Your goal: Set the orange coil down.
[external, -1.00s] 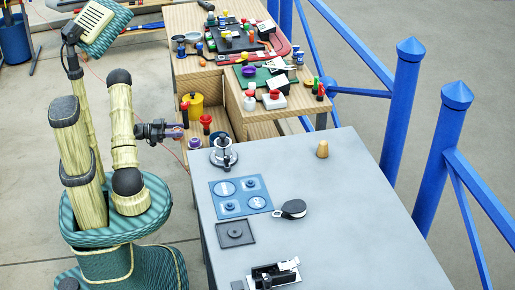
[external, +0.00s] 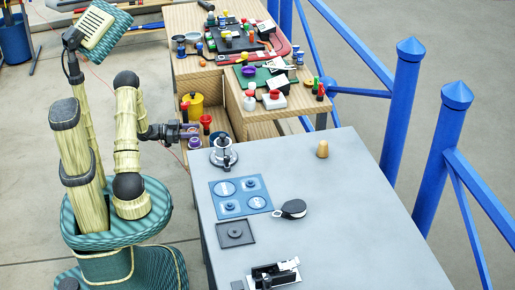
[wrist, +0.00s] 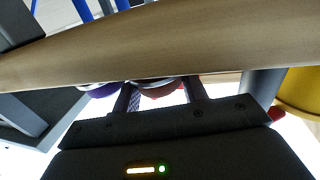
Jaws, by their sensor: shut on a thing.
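My gripper (external: 187,132) is at the left side of the wooden bench, just beyond the far left corner of the grey table. It is shut on the orange coil, which is very small in the external view. In the wrist view an orange-pink patch of the coil (wrist: 163,92) shows between the fingers of my gripper (wrist: 160,98). A broad tan band (wrist: 160,45) crosses in front and hides the fingertips and most of the coil. I cannot tell whether the coil touches anything below it.
The wooden bench (external: 212,78) has open compartments. A yellow pot (external: 192,104) and red-topped items stand close by. A purple thing (external: 194,143) is just below my gripper. The grey table (external: 330,225) carries a winch-like fitting (external: 223,155) and is mostly clear on its right.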

